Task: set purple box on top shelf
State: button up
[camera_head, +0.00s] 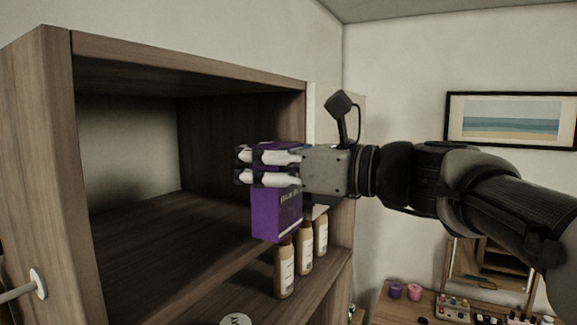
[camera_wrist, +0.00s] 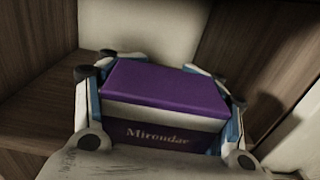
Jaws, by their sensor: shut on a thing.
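The purple box (camera_head: 275,214) is upright in my gripper (camera_head: 268,167), which is shut on its upper part from the right in the head view. In the wrist view the box (camera_wrist: 165,88) sits between the two fingers, with lettering on its near side. The top shelf (camera_head: 165,245) is a bare wooden board in an open cabinet. The box is at the right front of that compartment, in front of its right wall. I cannot tell whether its bottom touches the shelf.
Several tan bottles (camera_head: 304,248) stand on the lower shelf (camera_head: 310,285), below and right of the box. The cabinet's left side panel (camera_head: 38,130) and top board (camera_head: 180,60) bound the compartment. Its interior is empty. A framed picture (camera_head: 512,120) hangs at right.

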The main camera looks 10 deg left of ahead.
jog(key=f+p+x, duration=0.1)
jog(key=x, duration=0.9)
jog(key=shift+f, duration=0.4)
jog(key=o, duration=1.6)
jog(key=shift+w+a, duration=0.1)
jog(key=shift+a, duration=0.05)
